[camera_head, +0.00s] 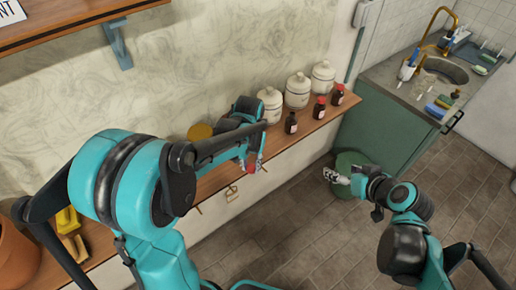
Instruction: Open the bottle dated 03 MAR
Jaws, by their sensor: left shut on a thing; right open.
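Small dark bottles stand on the wooden shelf: one with a black cap (291,124), one with a red cap (319,109), and another with a red cap (338,95). Their labels are too small to read, so I cannot tell which is dated 03 MAR. My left gripper (252,166) is at the shelf's front edge, left of these bottles. It is shut on a small red-topped thing (250,169), mostly hidden by the fingers. My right gripper (332,175) is open and empty, in front of the shelf and well right of my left gripper.
Three white jars (297,91) stand behind the bottles on the shelf (216,181). A yellow round lid (200,132) is partly hidden behind my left arm. A green bin (352,160) stands below my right gripper. A sink counter (400,88) is at the right.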

